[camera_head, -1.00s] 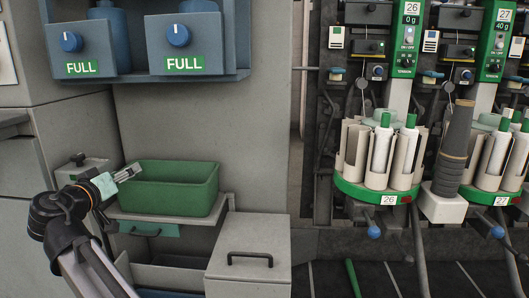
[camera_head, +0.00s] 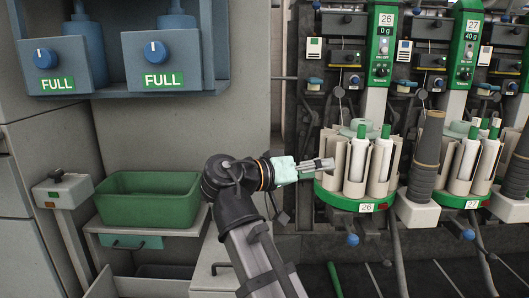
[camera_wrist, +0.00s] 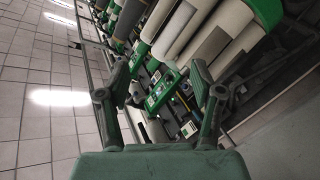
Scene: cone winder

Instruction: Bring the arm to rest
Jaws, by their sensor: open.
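My gripper (camera_head: 318,166) is at the end of my arm in the head view, pointing right, in front of or close to the bobbin carousel of unit 26 (camera_head: 334,199); I cannot tell whether they touch. In the wrist view my gripper (camera_wrist: 163,85) shows its two fingers spread apart with nothing between them. Beyond the fingers, the wrist view shows white bobbins (camera_wrist: 222,46), green machine parts and a tiled floor.
A green bin (camera_head: 150,210) sits on a shelf to the left of my arm. Two blue dispensers marked FULL (camera_head: 165,60) hang above it. Unit 27's carousel (camera_head: 480,197) stands at the right, with a dark cone (camera_head: 426,155) between the carousels.

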